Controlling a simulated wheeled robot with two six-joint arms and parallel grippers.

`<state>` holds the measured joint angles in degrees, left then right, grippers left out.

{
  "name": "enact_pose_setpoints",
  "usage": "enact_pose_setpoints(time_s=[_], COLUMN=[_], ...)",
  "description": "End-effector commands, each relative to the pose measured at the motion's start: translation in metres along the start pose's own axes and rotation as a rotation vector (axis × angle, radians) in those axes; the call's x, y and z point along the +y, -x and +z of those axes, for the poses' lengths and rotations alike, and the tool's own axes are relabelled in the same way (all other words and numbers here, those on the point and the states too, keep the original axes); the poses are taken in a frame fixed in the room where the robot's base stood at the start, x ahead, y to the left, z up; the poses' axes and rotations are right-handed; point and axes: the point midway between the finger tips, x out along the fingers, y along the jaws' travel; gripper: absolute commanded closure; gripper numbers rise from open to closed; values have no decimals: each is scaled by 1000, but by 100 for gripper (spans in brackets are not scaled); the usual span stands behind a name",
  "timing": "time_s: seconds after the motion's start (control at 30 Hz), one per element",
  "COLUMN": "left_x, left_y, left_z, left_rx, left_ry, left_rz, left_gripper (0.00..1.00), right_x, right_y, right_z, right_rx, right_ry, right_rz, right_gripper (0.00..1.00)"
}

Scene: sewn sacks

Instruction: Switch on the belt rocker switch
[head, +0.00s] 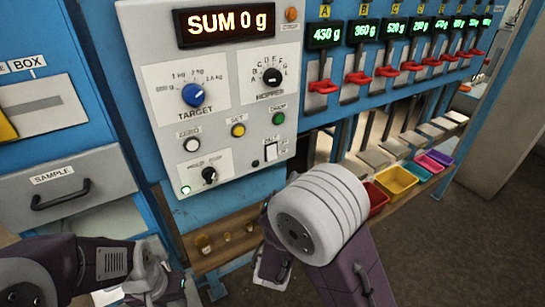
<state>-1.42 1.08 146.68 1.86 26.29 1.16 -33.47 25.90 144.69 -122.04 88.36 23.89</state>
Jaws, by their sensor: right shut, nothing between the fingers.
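The belt rocker switch (271,151) is a small black and white rocker at the lower right of the grey control panel (222,108), under a small label. Its exact position, on or off, is too small to tell. My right gripper (271,268) is below the panel, partly behind my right arm's large white joint, shut and empty. It is apart from the switch. My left gripper (160,284) is at the lower left, below the panel, partly hidden by its own arm; its jaws cannot be made out.
The panel also bears a blue target knob (193,95), a black hopper knob (272,76), a lower black knob (209,175) and several buttons. A sample drawer (70,188) is at left. Red levers (323,87) and coloured bins (397,181) are at right. Grey floor is open at lower right.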

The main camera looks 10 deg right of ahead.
Motion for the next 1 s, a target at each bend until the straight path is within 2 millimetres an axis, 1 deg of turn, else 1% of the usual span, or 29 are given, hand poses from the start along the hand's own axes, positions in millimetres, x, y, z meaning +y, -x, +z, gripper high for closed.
enact_pose_setpoints(time_s=[0.17, 0.27, 0.63, 0.7, 0.8, 1.0], left_x=[0, 0, 0, 0, 0, 0], left_y=[0, 2, 10, 6, 4, 3], left_z=[0, 0, -1, -1, 0, 0], left_rx=[0, 0, 0, 0, 0, 0], left_ry=[0, 0, 0, 0, 0, 0], left_rz=[0, 0, 0, 0, 0, 0], left_gripper=[64, 64, 64, 64, 64, 64], right_x=[0, 4, 30, 33, 38, 43], right_y=[-1, -6, -43, -49, -56, -62], right_z=[0, -4, -29, -36, -41, -44], right_rx=[-1, 0, -1, -2, -2, -2], right_ry=[0, 0, 0, -2, -2, 0], right_rz=[-2, -3, -3, -3, -3, -3], right_gripper=[100, 100, 100, 100, 100, 100])
